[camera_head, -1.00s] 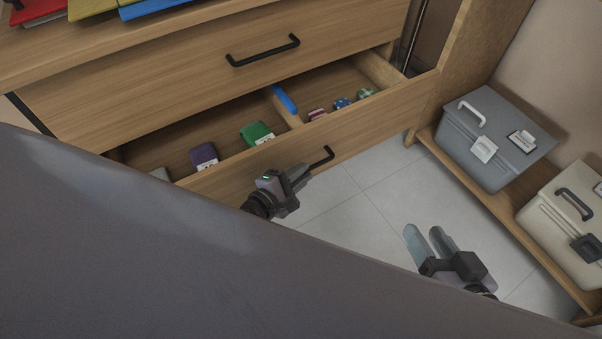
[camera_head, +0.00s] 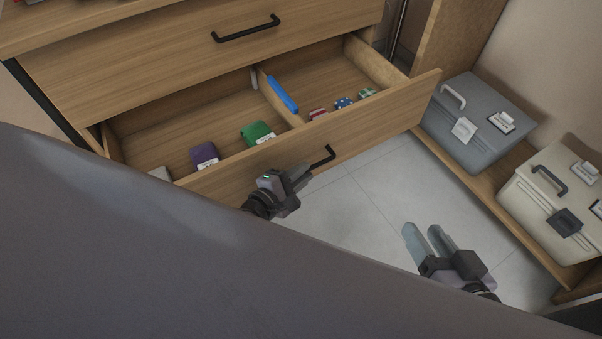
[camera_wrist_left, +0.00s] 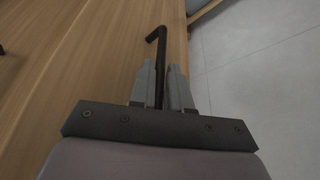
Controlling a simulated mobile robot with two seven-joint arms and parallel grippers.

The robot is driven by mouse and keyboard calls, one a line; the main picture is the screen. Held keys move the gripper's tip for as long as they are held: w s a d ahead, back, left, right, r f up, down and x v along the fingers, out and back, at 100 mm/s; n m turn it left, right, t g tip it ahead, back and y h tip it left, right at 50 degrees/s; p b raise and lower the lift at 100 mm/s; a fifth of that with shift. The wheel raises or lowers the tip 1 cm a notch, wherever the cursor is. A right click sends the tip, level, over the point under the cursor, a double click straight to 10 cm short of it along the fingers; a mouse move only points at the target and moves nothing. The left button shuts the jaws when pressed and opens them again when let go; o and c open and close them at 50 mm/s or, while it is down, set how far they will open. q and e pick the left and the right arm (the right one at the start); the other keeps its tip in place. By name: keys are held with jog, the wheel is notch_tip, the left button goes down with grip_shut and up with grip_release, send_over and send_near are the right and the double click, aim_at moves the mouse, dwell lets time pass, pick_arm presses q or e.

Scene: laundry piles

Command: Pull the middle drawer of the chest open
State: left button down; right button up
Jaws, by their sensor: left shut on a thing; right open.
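The wooden chest (camera_head: 150,65) stands at the upper left in the head view. Its middle drawer (camera_head: 385,120) is pulled well out, below a closed drawer with a black handle (camera_head: 246,28). My left gripper (camera_head: 306,172) is shut on the black handle (camera_head: 325,157) of the open drawer. In the left wrist view the handle (camera_wrist_left: 158,45) runs between the two fingers (camera_wrist_left: 163,85), and its far end sticks out beyond them. My right gripper (camera_head: 424,238) is open and empty over the floor.
Inside the drawer lie a purple item (camera_head: 205,154), a green item (camera_head: 258,132), small rolled items near the right front, and a blue strip on a divider (camera_head: 272,95). A grey box (camera_head: 475,125) and a cream box (camera_head: 560,200) stand on a low shelf at right. Tiled floor is clear between.

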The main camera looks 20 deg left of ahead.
pick_arm(q)
jog(key=shift+s, duration=0.1)
dwell(0.3)
jog(key=c, duration=1.2)
grip_release()
jog(key=shift+o, duration=0.2)
jog(key=p+v, duration=0.2)
jog(key=v, duration=0.5)
pick_arm(e)
jog(key=shift+s+d+h, duration=0.3)
jog(key=shift+d+h, duration=0.3)
jog(key=shift+d, duration=0.3)
jog(key=shift+r, duration=0.1)
